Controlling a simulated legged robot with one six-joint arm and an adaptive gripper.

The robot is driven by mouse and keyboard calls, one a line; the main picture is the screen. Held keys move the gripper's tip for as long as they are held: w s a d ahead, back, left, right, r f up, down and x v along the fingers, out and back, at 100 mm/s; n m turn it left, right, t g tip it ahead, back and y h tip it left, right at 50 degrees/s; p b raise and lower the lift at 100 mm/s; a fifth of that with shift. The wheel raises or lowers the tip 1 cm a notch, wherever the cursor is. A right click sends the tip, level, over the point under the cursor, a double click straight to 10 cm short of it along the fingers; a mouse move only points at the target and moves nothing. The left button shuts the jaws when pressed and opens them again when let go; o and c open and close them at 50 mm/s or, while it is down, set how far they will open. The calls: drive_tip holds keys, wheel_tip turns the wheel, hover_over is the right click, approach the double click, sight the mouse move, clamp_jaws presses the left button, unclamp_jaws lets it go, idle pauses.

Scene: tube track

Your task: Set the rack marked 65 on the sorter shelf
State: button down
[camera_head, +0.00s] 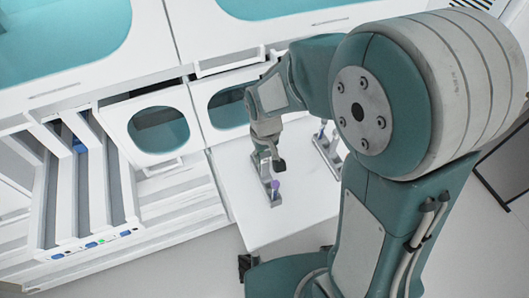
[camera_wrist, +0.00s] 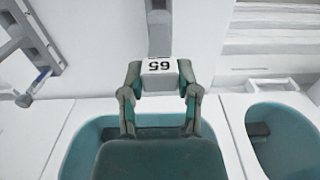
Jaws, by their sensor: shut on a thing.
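My gripper (camera_head: 267,152) is shut on the grey rack marked 65 (camera_head: 267,178), over the white table. In the wrist view my gripper (camera_wrist: 160,78) has its two fingers on either side of the rack's white label block (camera_wrist: 160,67); the "65" reads upside down there. The rack's narrow grey body runs away from the block. I cannot tell whether the rack's base touches the table. The sorter shelf appears to be the white unit with long slots (camera_head: 127,185) at left.
A second rack (camera_head: 326,152) with tubes stands on the white table (camera_head: 300,205) to the right; it also shows in the wrist view (camera_wrist: 24,100). White cabinets with teal windows (camera_head: 158,130) stand behind. The table's front is clear.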

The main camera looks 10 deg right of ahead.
drive_tip(key=shift+f, duration=0.1)
drive_tip(key=shift+c, duration=1.3)
unclamp_jaws()
wheel_tip(320, 180, up, 12)
idle(0.3)
drive_tip(key=s+d+r+m+t, duration=0.3)
drive_tip(key=s+d+r+t, duration=0.2)
drive_tip(key=s+d, duration=0.5)
wheel_tip(320, 180, up, 2)
drive_tip(key=s, duration=0.2)
drive_tip(key=shift+s+d+t, duration=0.3)
drive_tip(key=shift+s, duration=0.05)
